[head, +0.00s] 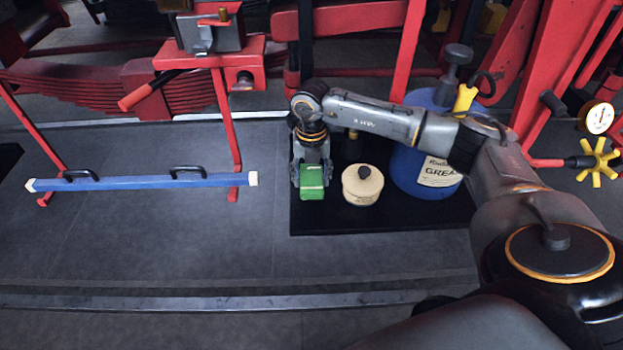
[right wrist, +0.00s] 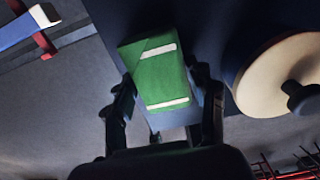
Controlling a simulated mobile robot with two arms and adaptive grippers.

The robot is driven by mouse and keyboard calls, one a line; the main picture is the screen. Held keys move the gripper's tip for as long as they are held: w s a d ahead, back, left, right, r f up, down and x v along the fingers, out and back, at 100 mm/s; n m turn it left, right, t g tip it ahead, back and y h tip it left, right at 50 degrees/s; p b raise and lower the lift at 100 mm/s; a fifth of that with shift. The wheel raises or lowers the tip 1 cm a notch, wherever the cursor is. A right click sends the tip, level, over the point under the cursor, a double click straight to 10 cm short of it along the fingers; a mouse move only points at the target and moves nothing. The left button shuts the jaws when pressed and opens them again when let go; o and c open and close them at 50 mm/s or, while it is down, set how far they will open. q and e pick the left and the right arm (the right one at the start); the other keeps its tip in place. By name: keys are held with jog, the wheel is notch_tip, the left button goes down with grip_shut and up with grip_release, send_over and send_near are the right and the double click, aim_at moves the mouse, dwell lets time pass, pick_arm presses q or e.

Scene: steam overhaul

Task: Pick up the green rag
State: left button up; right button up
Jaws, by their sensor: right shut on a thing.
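The green rag (head: 312,191) is a small folded block at the left part of a black mat (head: 380,221) on the floor. My right gripper (head: 311,180) points down over it and is shut on it. In the right wrist view the rag (right wrist: 160,78), green with white stripes, sits between the two fingers of the gripper (right wrist: 165,105). I cannot tell whether the rag still touches the mat. My left gripper is not in view.
A cream tin with a dark knob (head: 362,186) stands just right of the rag. A blue grease drum (head: 425,165) stands behind it. A blue bar with black handles (head: 140,183) lies left, by a red vise stand (head: 228,130). The floor in front is clear.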

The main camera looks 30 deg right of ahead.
jog(key=shift+r+b, duration=0.3)
jog(key=shift+r, duration=0.1)
jog(key=s+a+r, duration=0.1)
jog(key=r, duration=0.1)
jog(key=s+r+b, duration=0.1)
jog(key=r, duration=0.1)
jog(key=s+a+r+b, duration=0.1)
jog(key=r, duration=0.1)
jog(key=shift+s+a+r, duration=0.1)
jog(key=shift+a+r, duration=0.2)
jog(key=s+a+r+b, duration=0.2)
jog(key=s+a+r, duration=0.3)
jog(key=s, duration=0.3)
jog(key=shift+a, duration=0.45)
